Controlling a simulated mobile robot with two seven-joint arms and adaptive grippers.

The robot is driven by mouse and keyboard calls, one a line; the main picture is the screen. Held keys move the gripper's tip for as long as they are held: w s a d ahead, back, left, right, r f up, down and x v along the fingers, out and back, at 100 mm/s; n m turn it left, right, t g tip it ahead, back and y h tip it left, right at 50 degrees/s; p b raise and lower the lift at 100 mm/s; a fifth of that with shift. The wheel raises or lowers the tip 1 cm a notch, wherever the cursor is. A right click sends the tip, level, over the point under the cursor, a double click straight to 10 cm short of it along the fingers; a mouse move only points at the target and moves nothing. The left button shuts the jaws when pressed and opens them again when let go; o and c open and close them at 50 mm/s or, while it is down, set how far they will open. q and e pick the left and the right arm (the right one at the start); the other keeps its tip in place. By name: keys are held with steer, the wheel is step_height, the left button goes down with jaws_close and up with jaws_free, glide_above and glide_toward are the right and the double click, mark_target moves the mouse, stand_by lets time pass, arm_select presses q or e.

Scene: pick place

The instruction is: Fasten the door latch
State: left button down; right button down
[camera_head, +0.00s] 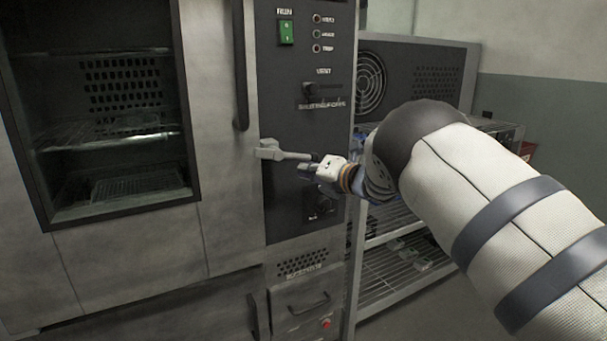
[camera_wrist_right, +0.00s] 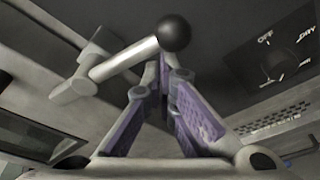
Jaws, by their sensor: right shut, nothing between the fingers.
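The door latch (camera_head: 285,154) is a grey lever on a mount at the right edge of the oven door. It points right, nearly level, over the dark control panel. In the right wrist view the latch lever (camera_wrist_right: 122,60) ends in a black ball knob (camera_wrist_right: 174,33). My left gripper is not in view.
The oven door (camera_head: 222,130) has a dark window and a vertical black handle (camera_head: 241,75). The control panel (camera_head: 290,120) has a green switch (camera_head: 286,32) and dials. A wire-shelf rack (camera_head: 395,270) stands to the right, below a fan unit (camera_head: 425,75).

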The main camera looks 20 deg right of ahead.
steer(key=shift+d+r+n+h, duration=0.15)
steer(key=shift+d+r+n, duration=0.05)
steer(key=shift+r+n, duration=0.3)
steer(key=shift+d+r+n+h, duration=0.2)
steer(key=shift+r+n, duration=0.15)
steer(key=shift+n, duration=0.25)
steer(key=shift+s, duration=0.1)
